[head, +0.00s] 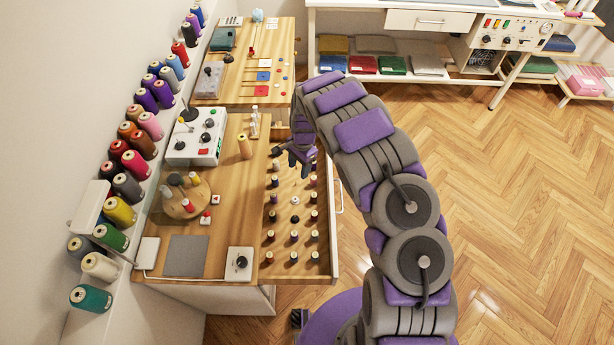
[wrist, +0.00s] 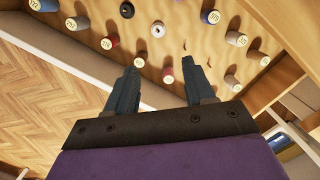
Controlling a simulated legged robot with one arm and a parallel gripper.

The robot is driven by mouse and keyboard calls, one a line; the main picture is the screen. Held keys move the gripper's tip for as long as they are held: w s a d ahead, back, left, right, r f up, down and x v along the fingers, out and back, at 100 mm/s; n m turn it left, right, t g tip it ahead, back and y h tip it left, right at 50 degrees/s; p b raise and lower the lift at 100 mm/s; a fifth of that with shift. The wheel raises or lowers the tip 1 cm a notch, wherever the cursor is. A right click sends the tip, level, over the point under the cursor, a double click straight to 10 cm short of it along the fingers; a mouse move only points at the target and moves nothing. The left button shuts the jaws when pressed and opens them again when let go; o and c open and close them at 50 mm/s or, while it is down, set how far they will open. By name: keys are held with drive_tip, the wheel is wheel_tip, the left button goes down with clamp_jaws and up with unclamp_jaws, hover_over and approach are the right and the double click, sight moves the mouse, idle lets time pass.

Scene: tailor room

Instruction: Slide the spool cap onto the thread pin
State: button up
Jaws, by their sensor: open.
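My gripper (head: 296,155) is above the open drawer (head: 283,225), near its far end. In the wrist view its two fingers (wrist: 160,70) are apart, with nothing held between them. A small red spool with a pale numbered top (wrist: 168,76) shows in the gap between the fingertips, below them. A white round piece with a dark centre (wrist: 158,29) and a black round piece (wrist: 127,10) stand among the numbered spools. I cannot tell which piece is the spool cap or which upright is the thread pin.
A wooden worktop (head: 225,240) lies left of the drawer, with a tan cone (head: 244,146), a white control box (head: 195,140) and a round spool stand (head: 185,203). Thread cones line the wall shelf (head: 145,225). The wooden floor (head: 510,190) at right is clear.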

drive_tip(key=s+d+r+n+h, duration=0.1)
drive_tip(key=s+d+r, duration=0.35)
drive_tip(key=r, duration=0.35)
drive_tip(key=s+d+r+n, duration=0.1)
drive_tip(key=s+d+r, duration=0.35)
drive_tip(key=r, duration=0.35)
drive_tip(key=s+d+r+n+h, duration=0.1)
drive_tip(key=s+d+r, duration=0.35)
drive_tip(key=r, duration=0.45)
drive_tip(key=s+r+n, duration=0.3)
drive_tip(key=s, duration=1.1)
drive_tip(key=s+d+r+n, duration=0.1)
drive_tip(key=s+r+n, duration=0.2)
drive_tip(key=s, duration=1.1)
drive_tip(key=shift+s+r+n+g+y+b, duration=0.3)
drive_tip(key=shift+n+b, duration=0.1)
drive_tip(key=shift+n, duration=0.1)
drive_tip(key=shift+o, duration=0.5)
